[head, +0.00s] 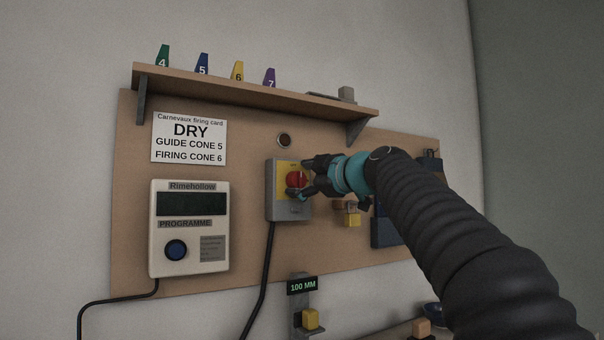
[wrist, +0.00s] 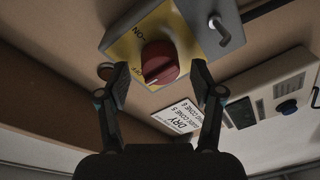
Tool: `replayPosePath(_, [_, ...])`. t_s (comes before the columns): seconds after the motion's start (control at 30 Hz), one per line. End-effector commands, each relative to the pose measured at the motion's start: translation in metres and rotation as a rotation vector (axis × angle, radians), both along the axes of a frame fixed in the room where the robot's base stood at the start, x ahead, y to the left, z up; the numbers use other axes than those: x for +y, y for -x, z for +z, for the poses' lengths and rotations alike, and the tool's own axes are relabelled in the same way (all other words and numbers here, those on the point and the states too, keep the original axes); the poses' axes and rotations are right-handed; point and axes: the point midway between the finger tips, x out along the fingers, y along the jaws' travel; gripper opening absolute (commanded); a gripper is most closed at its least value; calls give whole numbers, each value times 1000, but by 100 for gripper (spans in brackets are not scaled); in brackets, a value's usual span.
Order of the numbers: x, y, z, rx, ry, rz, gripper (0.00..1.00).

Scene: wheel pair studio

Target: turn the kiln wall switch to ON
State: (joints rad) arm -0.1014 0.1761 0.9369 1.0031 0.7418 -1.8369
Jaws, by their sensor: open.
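The kiln wall switch is a grey box (head: 273,200) with a yellow plate and a red knob (head: 293,180), on the wooden backboard. In the wrist view the red knob (wrist: 158,60) sits on the yellow plate (wrist: 125,48), seen upside down. The plate carries an ON label and, nearer the white mark on the knob, an OFF label. The white mark lies toward the OFF side. My gripper (head: 305,178) is open at the switch. In the wrist view its fingertips (wrist: 159,72) stand either side of the knob, with visible gaps; contact is not seen.
Left of the switch is a cream programme controller (head: 160,262) with a blue knob, below a firing card (head: 189,138). A shelf (head: 250,92) with numbered cones runs above. A black cable (head: 264,280) hangs below the switch. A 100 MM bracket (head: 303,300) is lower down.

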Motion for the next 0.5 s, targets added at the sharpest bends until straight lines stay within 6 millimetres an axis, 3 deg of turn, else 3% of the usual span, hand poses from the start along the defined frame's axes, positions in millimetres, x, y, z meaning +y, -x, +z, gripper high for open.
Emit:
replayPosePath(0.33, [2,-3,-1,0,0,0,66])
replayPosePath(0.5, [2,-3,0,0,0,0,26])
